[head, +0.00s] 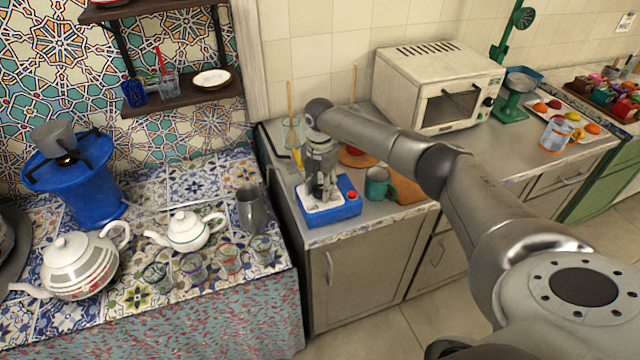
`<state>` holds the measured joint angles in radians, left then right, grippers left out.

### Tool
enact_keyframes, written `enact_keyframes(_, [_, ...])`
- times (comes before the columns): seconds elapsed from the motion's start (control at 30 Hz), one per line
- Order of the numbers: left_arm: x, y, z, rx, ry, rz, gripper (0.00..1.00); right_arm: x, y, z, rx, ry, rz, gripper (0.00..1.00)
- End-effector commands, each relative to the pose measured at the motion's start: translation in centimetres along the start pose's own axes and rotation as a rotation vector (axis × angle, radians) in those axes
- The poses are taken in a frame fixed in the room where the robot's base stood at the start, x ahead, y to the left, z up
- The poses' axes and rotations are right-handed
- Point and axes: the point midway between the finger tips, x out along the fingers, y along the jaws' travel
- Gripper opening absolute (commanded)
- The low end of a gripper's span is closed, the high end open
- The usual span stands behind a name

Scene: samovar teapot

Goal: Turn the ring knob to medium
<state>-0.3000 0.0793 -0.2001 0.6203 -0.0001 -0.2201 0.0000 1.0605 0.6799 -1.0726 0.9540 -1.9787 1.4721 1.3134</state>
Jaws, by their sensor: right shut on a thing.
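A small blue unit (343,211) with a white top panel stands at the front left of the grey counter. A red round part (351,196) shows at its right side, beside my right gripper. My right gripper (323,194) points down onto the white panel and is shut on what I take to be the ring knob. The fingers hide the knob, so its setting cannot be read. My left gripper is not in view.
A green mug (378,183) stands close to the right of the unit, and a glass with a wooden stick (291,130) behind it. A white toaster oven (437,87) stands farther back. Teapots (190,231) and glasses fill the tiled table at left.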

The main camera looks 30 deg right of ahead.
Motion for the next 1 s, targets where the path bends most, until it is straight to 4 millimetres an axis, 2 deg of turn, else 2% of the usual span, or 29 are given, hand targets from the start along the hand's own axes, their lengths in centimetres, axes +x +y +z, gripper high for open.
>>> enact_keyframes(0.4, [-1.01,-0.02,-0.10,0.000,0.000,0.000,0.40,-0.23,0.10,0.10,0.243,-0.002,0.004,0.11])
enact_keyframes(1.0, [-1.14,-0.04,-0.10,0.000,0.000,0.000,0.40,-0.19,0.12,0.15,0.298,-0.003,0.006,0.11])
